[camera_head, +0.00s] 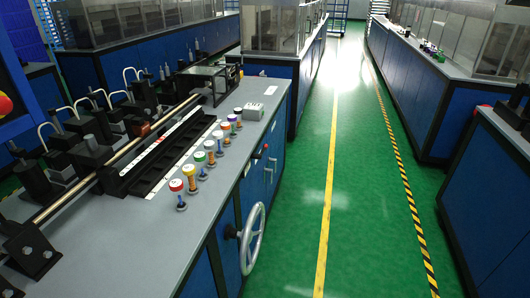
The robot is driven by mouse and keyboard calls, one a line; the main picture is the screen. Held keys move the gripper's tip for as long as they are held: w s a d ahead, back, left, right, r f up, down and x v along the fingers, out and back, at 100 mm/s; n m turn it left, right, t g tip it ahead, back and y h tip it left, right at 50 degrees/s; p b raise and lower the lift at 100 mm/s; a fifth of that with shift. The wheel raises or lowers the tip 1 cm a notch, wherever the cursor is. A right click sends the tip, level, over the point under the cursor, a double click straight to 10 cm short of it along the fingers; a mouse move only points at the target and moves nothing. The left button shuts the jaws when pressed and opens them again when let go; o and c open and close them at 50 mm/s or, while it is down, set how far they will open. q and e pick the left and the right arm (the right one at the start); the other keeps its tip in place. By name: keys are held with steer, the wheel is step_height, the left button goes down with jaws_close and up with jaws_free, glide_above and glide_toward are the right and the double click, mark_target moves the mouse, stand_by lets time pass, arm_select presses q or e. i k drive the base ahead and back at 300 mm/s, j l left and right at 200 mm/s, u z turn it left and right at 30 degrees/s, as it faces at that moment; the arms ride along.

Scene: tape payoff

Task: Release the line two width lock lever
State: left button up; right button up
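A blue machine bench with a grey top (120,250) stands on the left. No part is clearly marked as the line two width lock lever, so I cannot tell which one it is. A small black lever with a red tip (257,153) sits on the bench's right edge. A row of several coloured round-topped knobs on posts (200,157) stands along the top, beside a long black slotted tray (170,158). Neither of my grippers shows in the head view.
A metal handwheel (252,238) juts from the bench's right side. A steel rod (110,165) and black fixtures fill the left. The green aisle (310,200) is clear; another bench (490,200) stands right.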

mark_target(263, 151)
steer(key=i+l, duration=0.3)
steer(key=i+l+u, duration=0.1)
steer(key=i+l, duration=0.2)
steer(key=l, duration=0.15)
steer(key=i+l, duration=0.3)
steer(key=l, duration=0.15)
steer(key=i+l+u, duration=0.1)
steer(key=i+l, duration=0.15)
steer(key=l, duration=0.15)
steer(key=i+l, duration=0.3)
steer(key=l+u, duration=0.05)
steer(key=l, duration=0.05)
